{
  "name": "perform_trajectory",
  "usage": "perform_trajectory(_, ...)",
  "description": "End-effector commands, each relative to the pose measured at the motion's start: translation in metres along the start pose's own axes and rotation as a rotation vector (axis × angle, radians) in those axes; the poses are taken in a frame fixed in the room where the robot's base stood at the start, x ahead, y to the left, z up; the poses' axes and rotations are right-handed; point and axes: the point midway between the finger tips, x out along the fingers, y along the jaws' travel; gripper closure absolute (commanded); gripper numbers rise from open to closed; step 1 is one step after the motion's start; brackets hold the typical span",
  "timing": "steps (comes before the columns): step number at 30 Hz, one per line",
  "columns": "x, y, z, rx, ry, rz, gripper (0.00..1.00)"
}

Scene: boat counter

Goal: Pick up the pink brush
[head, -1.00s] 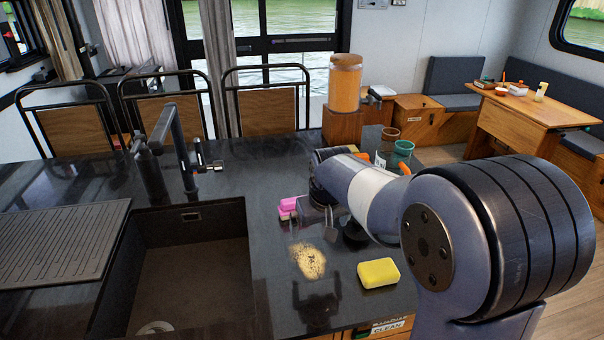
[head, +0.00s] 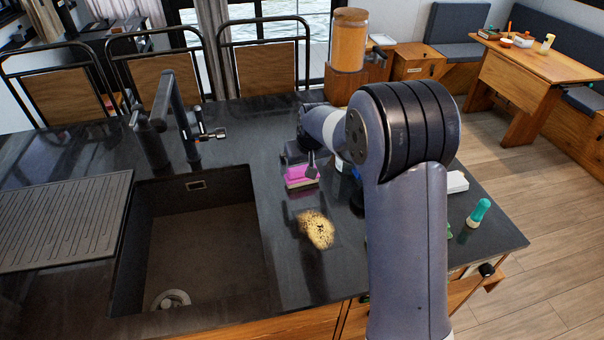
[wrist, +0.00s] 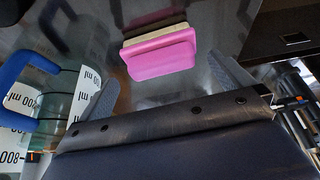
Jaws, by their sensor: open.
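The pink brush (head: 300,176) lies on the dark counter to the right of the sink, with a pale bristle or base strip along its edge. It also shows in the wrist view (wrist: 160,54), ahead of and between the fingers. My gripper (wrist: 168,88) is open and empty, with a grey finger on each side. In the head view my gripper (head: 303,160) is just behind and above the brush, partly hidden by my arm.
A yellowish crumbly stain (head: 317,229) lies in front of the brush. The sink (head: 205,240) with a black tap (head: 175,120) is to the left. A measuring jug (wrist: 60,110) with a blue handle is close at left in the wrist view. A green-capped bottle (head: 479,212) stands at right.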

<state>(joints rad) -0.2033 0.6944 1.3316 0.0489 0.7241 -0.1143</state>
Motion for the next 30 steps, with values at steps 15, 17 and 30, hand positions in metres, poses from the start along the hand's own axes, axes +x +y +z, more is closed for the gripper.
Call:
perform_trajectory(15, 0.039, -0.002, -0.001, 0.000, 0.000, 0.000, 0.00)
perform_trajectory(17, 0.039, -0.002, 0.000, 0.000, 0.000, 0.000, 0.00)
perform_trajectory(30, 0.038, -0.002, -0.001, 0.000, -0.001, 0.000, 0.33)
